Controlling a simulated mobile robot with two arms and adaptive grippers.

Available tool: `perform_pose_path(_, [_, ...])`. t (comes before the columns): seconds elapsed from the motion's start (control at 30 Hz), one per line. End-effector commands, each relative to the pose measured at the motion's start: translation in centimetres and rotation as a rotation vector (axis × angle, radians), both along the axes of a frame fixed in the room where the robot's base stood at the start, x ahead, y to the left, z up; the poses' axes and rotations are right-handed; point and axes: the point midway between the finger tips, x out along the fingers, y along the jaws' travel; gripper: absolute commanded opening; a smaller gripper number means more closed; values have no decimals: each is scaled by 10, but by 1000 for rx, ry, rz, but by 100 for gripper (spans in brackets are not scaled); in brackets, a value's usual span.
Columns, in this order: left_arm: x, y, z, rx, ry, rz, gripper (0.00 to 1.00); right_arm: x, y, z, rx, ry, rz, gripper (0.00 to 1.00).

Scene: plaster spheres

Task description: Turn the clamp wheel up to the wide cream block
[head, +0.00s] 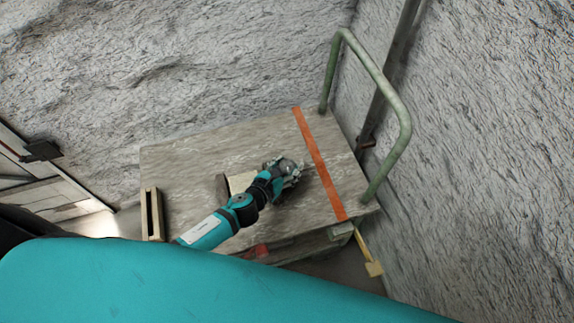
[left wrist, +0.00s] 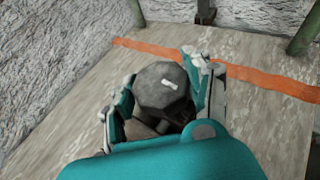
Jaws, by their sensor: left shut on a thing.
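My left gripper (head: 287,170) is over the right-hand part of the cart top, its arm crossing in front of the clamp. In the left wrist view its fingers stand on either side of a dark grey, faceted wheel (left wrist: 160,84) with a small pale mark, and are shut on it. The wide cream block (head: 240,182) shows partly behind the arm, with a brown upright piece (head: 222,188) at its left. The arm hides the space between block and wheel, so I cannot tell whether the clamp touches the block. My right gripper is not in view.
The worn cart top (head: 190,155) has an orange stripe (head: 320,163) to the right of the gripper. A green tube handle (head: 400,110) rises at the right end. A slotted cream piece (head: 152,214) stands at the left edge. Rough walls close off the back and right.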

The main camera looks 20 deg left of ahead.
Motion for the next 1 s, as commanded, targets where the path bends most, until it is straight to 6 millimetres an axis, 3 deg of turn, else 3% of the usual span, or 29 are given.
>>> perform_pose_path(0.37, [1, 3, -2, 12, -3, -301, 19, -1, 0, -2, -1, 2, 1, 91])
perform_pose_path(1.0, [1, 2, -5, 8, -4, -798, 19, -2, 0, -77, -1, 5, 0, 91])
